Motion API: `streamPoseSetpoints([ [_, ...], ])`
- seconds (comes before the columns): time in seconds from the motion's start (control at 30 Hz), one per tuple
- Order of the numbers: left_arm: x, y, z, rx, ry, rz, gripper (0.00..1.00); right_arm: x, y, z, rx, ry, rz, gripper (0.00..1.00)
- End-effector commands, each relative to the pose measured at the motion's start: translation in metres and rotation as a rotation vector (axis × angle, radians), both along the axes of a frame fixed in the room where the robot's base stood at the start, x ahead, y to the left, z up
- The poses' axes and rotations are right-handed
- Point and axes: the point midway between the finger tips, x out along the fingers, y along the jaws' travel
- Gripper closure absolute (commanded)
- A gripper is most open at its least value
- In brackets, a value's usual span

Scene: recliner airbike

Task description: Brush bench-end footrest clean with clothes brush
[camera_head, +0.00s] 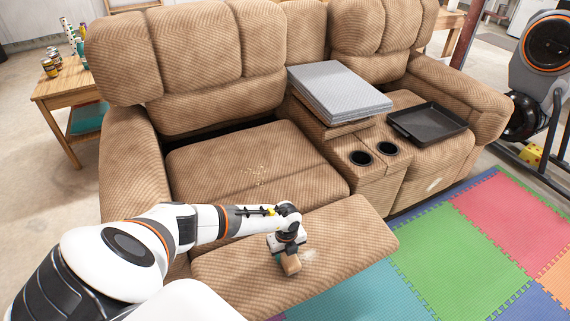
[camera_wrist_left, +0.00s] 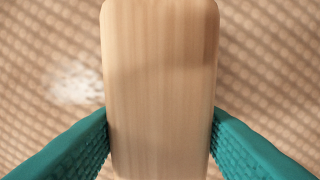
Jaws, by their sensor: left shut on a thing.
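The extended footrest (camera_head: 345,238) of the brown recliner sofa sticks out at the front of the left seat. A pale whitish dirt patch (camera_head: 308,255) lies on it, just right of the brush; it also shows in the left wrist view (camera_wrist_left: 75,83). My left gripper (camera_head: 283,258) is shut on the wooden clothes brush (camera_head: 291,265), with teal fingers on both sides of its wooden back (camera_wrist_left: 160,90). The brush is at the footrest's surface; its bristles are hidden, so contact cannot be told. My right gripper is not in view.
Crumbs (camera_head: 260,177) lie on the left seat. A grey folded stack (camera_head: 338,90) sits on the console beside two cup holders (camera_head: 361,158). A black tray (camera_head: 428,122) is on the right seat. A side table (camera_head: 70,85) stands left, an exercise bike (camera_head: 545,70) right, foam mats (camera_head: 450,250) in front.

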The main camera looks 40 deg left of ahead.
Motion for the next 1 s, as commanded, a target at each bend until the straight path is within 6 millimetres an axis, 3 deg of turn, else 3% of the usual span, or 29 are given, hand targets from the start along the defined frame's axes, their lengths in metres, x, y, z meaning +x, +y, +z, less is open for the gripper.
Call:
streamPoseSetpoints([
  [0.03, 0.002, 0.003, -0.009, 0.002, -0.001, 0.002, 0.73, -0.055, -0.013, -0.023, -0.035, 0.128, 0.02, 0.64],
  [0.7, 0.01, 0.017, -0.01, 0.003, 0.0, 0.0, 0.73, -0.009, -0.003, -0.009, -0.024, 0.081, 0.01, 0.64],
  [0.77, 0.012, 0.02, -0.01, 0.003, 0.0, 0.001, 0.73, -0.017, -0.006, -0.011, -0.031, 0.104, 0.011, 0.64],
  [1.0, 0.017, 0.028, -0.008, 0.004, 0.0, 0.0, 0.73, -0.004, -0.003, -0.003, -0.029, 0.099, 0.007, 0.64],
])
